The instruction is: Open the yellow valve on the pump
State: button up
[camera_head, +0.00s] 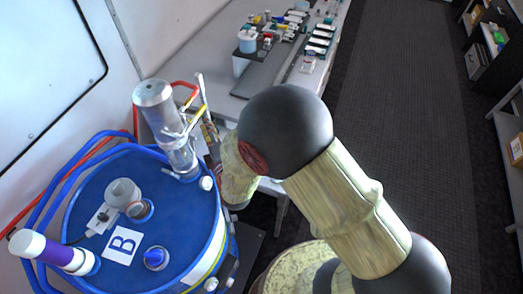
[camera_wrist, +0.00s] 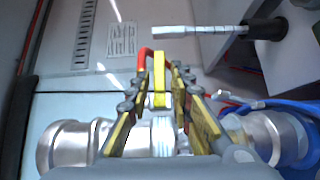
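The yellow valve handle (camera_wrist: 159,82) stands upright in the wrist view, between my gripper's two fingers. It also shows in the camera_head view (camera_head: 196,117) beside the silver pump cylinder (camera_head: 160,110). My gripper (camera_wrist: 158,78) has its fingers on either side of the handle, with a small gap seeming to show on both sides. It looks open, and contact is not clear. A red part (camera_wrist: 143,62) shows beside the handle, near the left fingertip. Silver pipe fittings (camera_wrist: 70,145) lie behind the fingers. In the camera_head view my arm hides part of the gripper.
The blue drum (camera_head: 175,225) marked B, with blue hoses around it, stands at the left. A bench (camera_head: 300,75) with several small parts runs along the back. Shelves (camera_head: 490,45) stand at the right, and the dark floor (camera_head: 400,90) between is clear.

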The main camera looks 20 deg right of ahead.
jog(key=w+d+r+m+g+b, duration=0.1)
jog(key=d+r+m+g+b, duration=0.25)
jog(key=m, duration=0.25)
jog(key=s+d+r+m+g+b, duration=0.1)
jog(key=s+d+m+g+b, duration=0.1)
jog(key=s, duration=0.7)
jog(key=s+d+r+m+g+h+b, duration=0.1)
jog(key=s+d+m+g+b, duration=0.2)
jog(key=s+d+m, duration=0.3)
jog(key=s+d+g, duration=0.1)
jog(key=s+d, duration=0.1)
jog(key=s, duration=0.2)
jog(key=shift+m, duration=0.4)
jog(key=shift+s, duration=0.1)
